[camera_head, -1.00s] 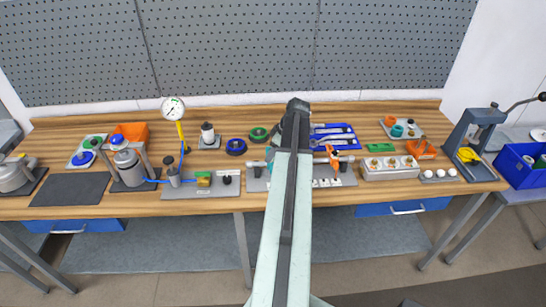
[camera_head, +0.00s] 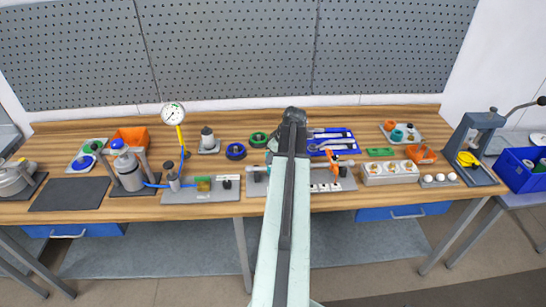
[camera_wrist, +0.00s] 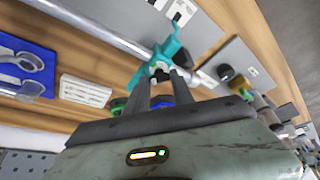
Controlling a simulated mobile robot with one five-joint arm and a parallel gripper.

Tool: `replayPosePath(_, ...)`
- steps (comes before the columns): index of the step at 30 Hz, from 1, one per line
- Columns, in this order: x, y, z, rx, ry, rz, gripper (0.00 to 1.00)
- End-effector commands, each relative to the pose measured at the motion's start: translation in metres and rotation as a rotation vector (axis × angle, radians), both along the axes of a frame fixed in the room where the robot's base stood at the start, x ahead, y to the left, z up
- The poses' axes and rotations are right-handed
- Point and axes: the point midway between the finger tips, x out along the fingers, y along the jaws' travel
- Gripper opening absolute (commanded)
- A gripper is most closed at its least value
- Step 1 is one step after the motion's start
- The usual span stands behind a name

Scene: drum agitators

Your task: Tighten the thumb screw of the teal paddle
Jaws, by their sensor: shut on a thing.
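The teal paddle (camera_wrist: 166,52) is near the top middle of the wrist view, by a long metal shaft (camera_wrist: 95,27). My gripper (camera_wrist: 160,76) points at its near side. Its two dark fingers close in on a small part at the paddle's hub, which looks like the thumb screw. The fingertips and the paddle hide much of that part. In the head view my arm covers the fingers and most of the paddle; a little teal (camera_head: 269,157) shows left of the arm. An orange paddle (camera_head: 334,163) stands to the right.
Green (camera_head: 258,139) and blue (camera_head: 236,151) ring-shaped parts sit to the left. A white block with sockets (camera_head: 388,172) is at the right, and a pressure gauge (camera_head: 173,115) stands farther left.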

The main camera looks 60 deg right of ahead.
Motion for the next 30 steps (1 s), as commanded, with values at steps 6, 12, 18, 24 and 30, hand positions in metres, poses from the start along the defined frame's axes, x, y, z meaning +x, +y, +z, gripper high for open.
replayPosePath(6,0.0010,0.0041,0.0005,0.000,-0.002,-0.204,0.00)
replayPosePath(12,0.0023,0.0056,0.0005,-0.001,-0.002,-0.391,0.00)
replayPosePath(18,0.0034,0.0067,0.0004,-0.002,-0.001,-0.570,0.00)
replayPosePath(24,0.0046,0.0072,0.0005,0.000,-0.001,-0.720,0.00)
replayPosePath(30,0.0053,0.0076,0.0004,0.001,-0.001,-0.827,0.00)
